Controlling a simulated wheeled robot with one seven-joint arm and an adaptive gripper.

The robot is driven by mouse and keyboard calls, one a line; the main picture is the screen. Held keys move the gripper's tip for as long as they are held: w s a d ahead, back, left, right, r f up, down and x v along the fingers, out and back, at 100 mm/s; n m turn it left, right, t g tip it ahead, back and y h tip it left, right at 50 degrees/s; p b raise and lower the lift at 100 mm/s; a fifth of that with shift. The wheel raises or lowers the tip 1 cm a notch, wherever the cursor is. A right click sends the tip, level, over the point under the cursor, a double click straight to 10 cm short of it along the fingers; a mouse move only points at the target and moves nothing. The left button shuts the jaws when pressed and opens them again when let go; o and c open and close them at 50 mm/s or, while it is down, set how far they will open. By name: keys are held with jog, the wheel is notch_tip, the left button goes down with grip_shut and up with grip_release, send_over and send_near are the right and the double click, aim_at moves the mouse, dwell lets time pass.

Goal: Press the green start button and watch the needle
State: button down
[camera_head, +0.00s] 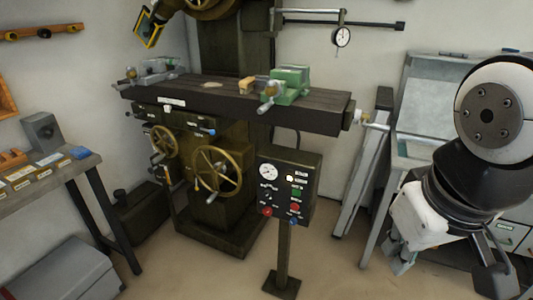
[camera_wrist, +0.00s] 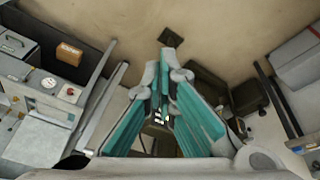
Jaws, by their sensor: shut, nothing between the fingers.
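The control panel (camera_head: 307,208) is a dark box on a post in the head view. Its round white dial (camera_head: 268,171) is at the upper left; the needle is too small to read. The green button (camera_head: 296,192) is at the panel's right, above a red button (camera_head: 295,207). My gripper (camera_head: 399,266) hangs to the right of the panel, clearly apart from it. In the wrist view its teal fingers (camera_wrist: 173,72) are closed together at the tips, with nothing between them. Part of a dark panel with small white labels (camera_wrist: 158,118) shows between the fingers, partly hidden.
The milling machine's table (camera_head: 320,112) with a green vise (camera_head: 290,84) stands behind the panel. A workbench (camera_head: 45,183) and a grey case (camera_head: 72,272) are at the left. A grey cabinet (camera_head: 420,85) is behind my arm. Floor between panel and gripper looks clear.

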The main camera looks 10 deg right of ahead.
aim_at(297, 194)
jog(key=w+d+f+n+g+h+b, duration=0.1)
jog(key=w+d+f+n+h+b, duration=0.2)
jog(key=w+f+n+h, duration=0.6)
jog(key=w+d+f+n+h+b, duration=0.35)
jog(key=w+f, duration=0.25)
jog(key=w, duration=0.7)
jog(key=w+a+f+n+t+y+b, duration=0.2)
jog(key=w+a+f+n+t+y, duration=0.2)
jog(key=w+a+f+n+t, duration=0.9)
jog(key=w+a+f+n, duration=0.2)
jog(key=a+f+n, duration=0.1)
jog(key=f+n, duration=0.1)
jog(key=shift+a+f+b, duration=0.2)
jog(key=shift+f+b, duration=0.2)
jog(key=shift+f, duration=0.3)
jog(key=shift+w, duration=0.1)
jog(key=b+x, duration=0.1)
jog(key=x, duration=1.2)
jog(key=shift+a, duration=0.15)
jog(key=shift+w+d+r, duration=0.1)
jog(key=shift+w+d, duration=0.2)
jog(key=shift+w, duration=0.2)
